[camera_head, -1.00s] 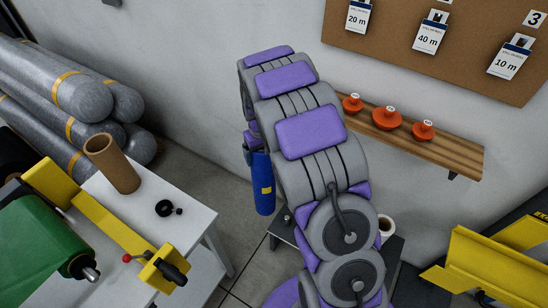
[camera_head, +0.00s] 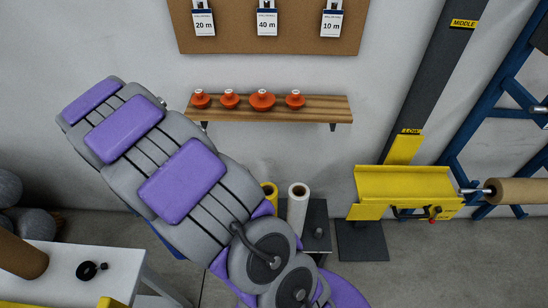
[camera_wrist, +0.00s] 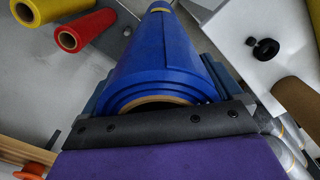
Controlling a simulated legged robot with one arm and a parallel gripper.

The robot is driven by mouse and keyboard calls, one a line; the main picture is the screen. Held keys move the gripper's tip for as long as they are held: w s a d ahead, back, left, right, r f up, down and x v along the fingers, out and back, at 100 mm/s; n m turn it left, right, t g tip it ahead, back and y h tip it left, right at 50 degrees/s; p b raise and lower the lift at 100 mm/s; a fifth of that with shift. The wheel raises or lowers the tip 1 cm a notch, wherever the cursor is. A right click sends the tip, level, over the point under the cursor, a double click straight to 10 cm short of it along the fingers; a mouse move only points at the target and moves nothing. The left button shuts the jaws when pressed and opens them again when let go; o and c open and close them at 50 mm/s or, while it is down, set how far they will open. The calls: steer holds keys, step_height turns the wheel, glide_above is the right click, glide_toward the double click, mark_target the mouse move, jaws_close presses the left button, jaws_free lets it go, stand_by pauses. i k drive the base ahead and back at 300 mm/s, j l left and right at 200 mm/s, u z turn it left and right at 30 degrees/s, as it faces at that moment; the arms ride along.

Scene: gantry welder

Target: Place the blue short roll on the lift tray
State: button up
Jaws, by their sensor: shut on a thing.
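The blue short roll (camera_wrist: 155,60) fills the middle of the wrist view, its near open end showing a brown core. My gripper (camera_wrist: 160,88) is shut on it, with grey jaw parts on both sides of the roll. In the head view my arm hides both the gripper and the blue roll. The lift tray (camera_head: 405,182) is a yellow trough on the right in the head view, in front of a dark upright post. No roll shows in it.
A yellow roll (camera_head: 269,190) and a white roll (camera_head: 298,200) stand by a dark stand. A red roll (camera_wrist: 85,30) shows in the wrist view. A wooden shelf (camera_head: 330,108) with orange knobs is on the wall. A white table (camera_head: 75,270) is lower left. A brown roll (camera_head: 518,191) is far right.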

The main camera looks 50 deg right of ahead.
mark_target(406, 186)
steer(key=k+j+z, duration=0.35)
steer(key=z, duration=2)
steer(key=l, duration=0.1)
